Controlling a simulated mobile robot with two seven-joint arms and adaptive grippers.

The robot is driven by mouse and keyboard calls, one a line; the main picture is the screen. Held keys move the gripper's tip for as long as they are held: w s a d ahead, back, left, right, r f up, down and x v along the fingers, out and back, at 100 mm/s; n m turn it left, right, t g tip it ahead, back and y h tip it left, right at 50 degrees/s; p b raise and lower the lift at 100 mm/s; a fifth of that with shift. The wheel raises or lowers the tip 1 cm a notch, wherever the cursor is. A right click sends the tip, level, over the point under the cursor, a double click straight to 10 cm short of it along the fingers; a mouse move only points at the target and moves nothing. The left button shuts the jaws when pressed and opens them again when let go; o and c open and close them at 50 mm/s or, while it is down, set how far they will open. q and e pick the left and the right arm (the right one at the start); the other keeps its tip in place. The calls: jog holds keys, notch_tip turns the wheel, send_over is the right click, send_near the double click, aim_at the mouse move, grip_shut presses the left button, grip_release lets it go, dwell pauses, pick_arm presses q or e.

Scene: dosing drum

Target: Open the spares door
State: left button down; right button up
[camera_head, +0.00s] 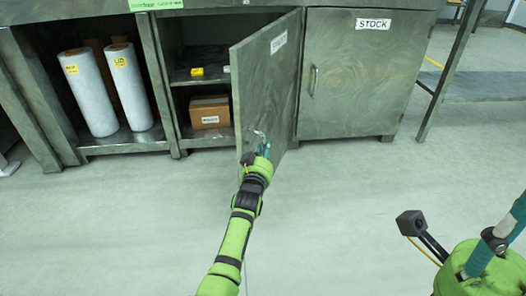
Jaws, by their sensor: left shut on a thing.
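The spares door (268,82) is a grey metal cabinet door that stands swung open toward me, hinged on its right side. A small white label on its upper part is seen at a steep angle and I cannot read it. My left gripper (262,146) is at the door's free edge, low down, shut on the door handle (256,135), which is mostly hidden by the gripper. Behind the door the compartment shows a shelf (197,76) and a cardboard box (209,112). My right gripper is out of view.
A shut door (362,75) labelled STOCK, with its own handle (313,81), is to the right. White rolls (126,88) stand in an open bay at the left. The floor (130,220) before the cabinet is clear. My own green parts show at lower right.

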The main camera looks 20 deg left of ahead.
pick_arm(q)
jog(key=shift+w+r, duration=0.1)
jog(key=shift+r, duration=0.15)
jog(key=c, duration=1.4)
grip_release()
jog(key=shift+f, duration=0.15)
jog(key=s, duration=0.4)
jog(key=s+d, duration=0.1)
jog(key=s, duration=0.7)
jog(key=shift+d, duration=0.35)
